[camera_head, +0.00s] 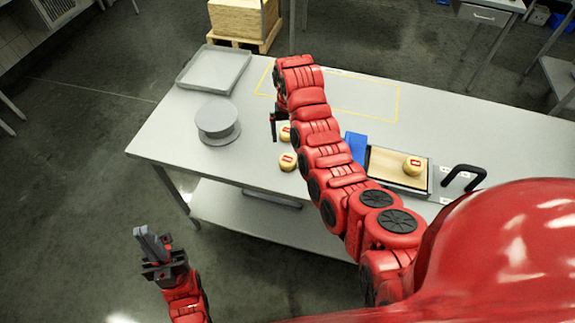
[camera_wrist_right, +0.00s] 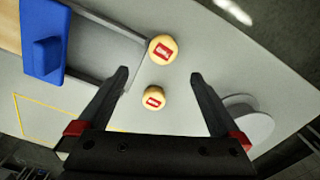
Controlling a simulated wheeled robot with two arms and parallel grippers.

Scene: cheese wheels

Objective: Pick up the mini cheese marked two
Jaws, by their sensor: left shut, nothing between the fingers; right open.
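Two small yellow cheeses with red labels lie on the grey table, one nearer the front edge (camera_head: 287,162) and one partly hidden behind my right arm (camera_head: 285,133). The right wrist view also shows two such cheeses, a larger-looking one (camera_wrist_right: 162,48) and a smaller-looking one (camera_wrist_right: 154,97). A third cheese (camera_head: 413,165) sits on a board at the right. The label numbers are too small to read. My right gripper (camera_wrist_right: 160,76) is open and empty above the table, with both cheeses between or beyond its fingers in view. My left gripper (camera_head: 148,240) is shut and empty, off the table's front-left side.
A grey round stand (camera_head: 218,120) and a shallow grey tray (camera_head: 214,70) are on the table's left. A blue object (camera_head: 356,146) lies beside the wooden board (camera_head: 384,164), and a black handle (camera_head: 464,176) stands right of it. A yellow outline (camera_head: 370,113) marks bare table behind.

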